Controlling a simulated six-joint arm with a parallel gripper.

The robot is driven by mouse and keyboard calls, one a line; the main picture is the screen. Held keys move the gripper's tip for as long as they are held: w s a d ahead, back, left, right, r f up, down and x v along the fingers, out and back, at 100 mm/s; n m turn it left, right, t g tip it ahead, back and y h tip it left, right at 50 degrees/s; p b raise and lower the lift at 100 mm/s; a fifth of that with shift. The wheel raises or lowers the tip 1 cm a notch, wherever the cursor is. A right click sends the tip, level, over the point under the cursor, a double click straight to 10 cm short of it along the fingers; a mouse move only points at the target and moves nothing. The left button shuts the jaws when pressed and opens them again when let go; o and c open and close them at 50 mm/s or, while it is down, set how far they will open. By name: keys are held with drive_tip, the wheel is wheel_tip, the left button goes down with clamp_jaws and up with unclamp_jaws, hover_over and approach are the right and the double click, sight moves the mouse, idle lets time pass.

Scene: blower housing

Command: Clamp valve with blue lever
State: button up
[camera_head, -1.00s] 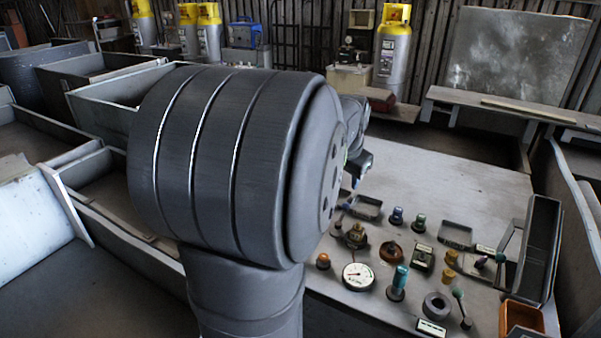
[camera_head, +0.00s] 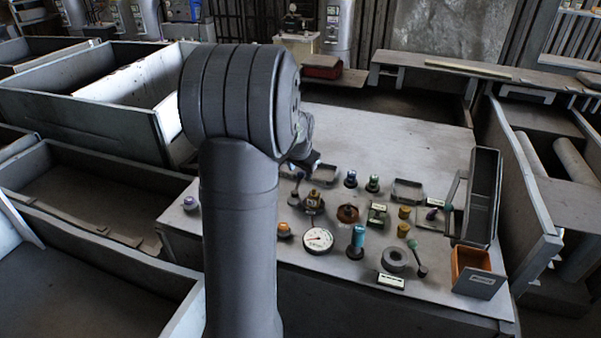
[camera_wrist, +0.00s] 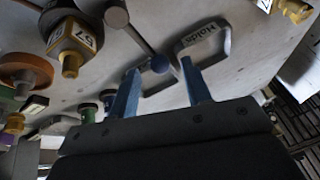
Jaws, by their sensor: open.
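The valve with the blue lever shows in the wrist view as a grey hub (camera_wrist: 116,14) with a thin rod ending in a blue ball (camera_wrist: 160,64). In the head view the valve (camera_head: 295,190) stands at the left of the group of parts, just below my gripper (camera_head: 313,162), which is partly hidden by my arm. In the wrist view my gripper (camera_wrist: 160,75) is open, with its two blue fingers apart. The blue ball appears between the fingertips in the picture, farther off toward the table. I cannot tell the exact gap. Nothing is held.
A brass part with a tag (camera_wrist: 75,42) stands beside the valve. A tray with lettering (camera_wrist: 205,45) lies on the other side. A gauge (camera_head: 318,239), a blue-green knob (camera_head: 358,236) and an orange bin (camera_head: 470,262) are farther right. The back of the table is clear.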

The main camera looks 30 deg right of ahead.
drive_tip(key=shift+x, duration=1.1)
clamp_jaws()
